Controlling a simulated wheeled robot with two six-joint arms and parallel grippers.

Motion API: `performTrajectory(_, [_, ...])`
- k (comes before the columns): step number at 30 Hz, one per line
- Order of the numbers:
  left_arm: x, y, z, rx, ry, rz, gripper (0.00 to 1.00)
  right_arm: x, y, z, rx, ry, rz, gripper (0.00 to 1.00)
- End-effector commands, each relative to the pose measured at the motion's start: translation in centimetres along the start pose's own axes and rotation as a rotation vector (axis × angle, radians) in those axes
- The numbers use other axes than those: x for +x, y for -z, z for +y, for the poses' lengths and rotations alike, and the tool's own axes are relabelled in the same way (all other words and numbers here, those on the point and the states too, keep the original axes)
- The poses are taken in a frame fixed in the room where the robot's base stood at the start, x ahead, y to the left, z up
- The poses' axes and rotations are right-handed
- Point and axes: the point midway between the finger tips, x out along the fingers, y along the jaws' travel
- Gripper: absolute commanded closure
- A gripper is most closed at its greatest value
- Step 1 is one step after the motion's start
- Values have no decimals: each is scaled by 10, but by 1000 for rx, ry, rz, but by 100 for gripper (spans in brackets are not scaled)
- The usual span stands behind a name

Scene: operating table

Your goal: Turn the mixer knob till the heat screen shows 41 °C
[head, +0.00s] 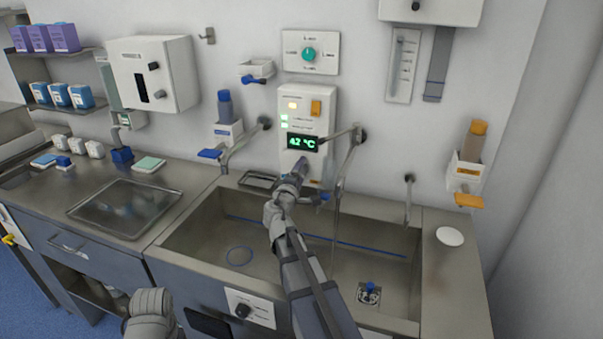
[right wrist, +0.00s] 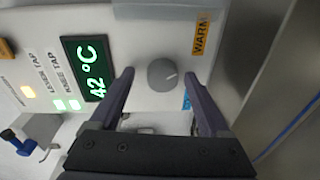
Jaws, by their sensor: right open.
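The heat screen (head: 302,142) on the white wall panel (head: 318,102) reads 42 °C in green. It reads the same in the right wrist view (right wrist: 87,70). The mixer knob (right wrist: 163,74) is a round grey dial with a pale pointer line, below the screen on the panel. My right gripper (head: 299,168) is at the panel just under the screen. In the right wrist view its open fingers (right wrist: 159,77) stand on either side of the knob, with visible gaps. The knob is hidden behind my gripper in the head view. My left gripper is not in view.
A steel sink (head: 195,235) lies under the panel. A tap spout (head: 345,160) comes down just right of my right gripper, and another tap (head: 240,145) stands to the left. A metal tray (head: 125,205) lies on the left counter. A WARM label (right wrist: 201,35) sits near the knob.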

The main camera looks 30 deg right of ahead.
Motion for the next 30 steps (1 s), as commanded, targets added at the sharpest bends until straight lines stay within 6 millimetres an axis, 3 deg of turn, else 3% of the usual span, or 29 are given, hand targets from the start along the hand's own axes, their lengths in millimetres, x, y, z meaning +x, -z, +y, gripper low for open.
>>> performTrajectory(5, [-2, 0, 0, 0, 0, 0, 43, -16, -1, 1, 0, 0, 1, 20])
performTrajectory(16, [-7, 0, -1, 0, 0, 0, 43, -72, -3, 3, -1, -2, 0, 20])
performTrajectory(30, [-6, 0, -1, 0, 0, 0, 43, -77, -1, 2, -56, -4, -4, 20])
